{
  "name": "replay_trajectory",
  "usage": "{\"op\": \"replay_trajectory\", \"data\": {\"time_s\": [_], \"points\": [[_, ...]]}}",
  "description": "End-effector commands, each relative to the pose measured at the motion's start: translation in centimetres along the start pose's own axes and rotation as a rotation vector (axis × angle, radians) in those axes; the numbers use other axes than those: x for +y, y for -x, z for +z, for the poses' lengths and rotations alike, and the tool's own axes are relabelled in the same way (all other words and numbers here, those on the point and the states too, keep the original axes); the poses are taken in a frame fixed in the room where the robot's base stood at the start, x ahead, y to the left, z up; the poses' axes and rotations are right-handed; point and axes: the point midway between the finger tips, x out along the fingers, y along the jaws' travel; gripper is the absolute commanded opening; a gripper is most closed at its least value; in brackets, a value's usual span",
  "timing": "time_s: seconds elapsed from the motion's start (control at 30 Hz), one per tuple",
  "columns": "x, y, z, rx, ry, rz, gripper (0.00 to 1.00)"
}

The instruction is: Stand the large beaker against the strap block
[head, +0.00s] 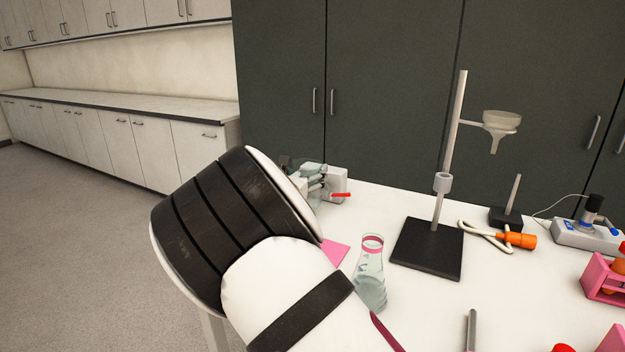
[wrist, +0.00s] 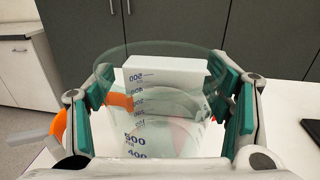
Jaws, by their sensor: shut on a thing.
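The large beaker (wrist: 150,135), clear glass with blue volume marks, stands upright between the teal pads of my gripper (wrist: 164,92) in the wrist view. The gripper is shut on it. The strap block (wrist: 165,66), a pale block, shows behind and through the beaker; I cannot tell whether they touch. An orange strap-like piece (wrist: 57,125) shows at the left of the wrist view. In the head view my gripper (head: 312,178) is at the table's far left, with the pale block (head: 337,186) just right of it. My arm hides most of the beaker there.
A pink-necked flask (head: 370,278) stands on the table (head: 410,315), right of my arm. A pink sheet (head: 335,252) lies beside the arm. A stand with a dark base (head: 427,250) holds a funnel (head: 501,122). An orange-handled item (head: 516,239) and pink rack (head: 604,280) are farther right.

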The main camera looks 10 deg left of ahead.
Motion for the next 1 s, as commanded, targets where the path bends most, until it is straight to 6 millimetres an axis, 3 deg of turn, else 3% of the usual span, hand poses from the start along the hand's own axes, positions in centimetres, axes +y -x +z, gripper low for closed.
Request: {"op": "replay_trajectory", "data": {"time_s": [0.27,0.53,0.93,0.97,1.0], "points": [[0.0,-1.7,-0.8,-0.002,0.000,0.000,0.30],[0.0,-4.3,-2.8,-0.002,0.000,-0.001,0.30],[0.0,-4.3,-3.2,-0.002,0.000,0.000,0.30],[0.0,-4.3,-3.3,0.000,0.000,0.000,0.77],[0.0,-4.3,-3.2,0.000,0.000,0.000,0.86]]}}
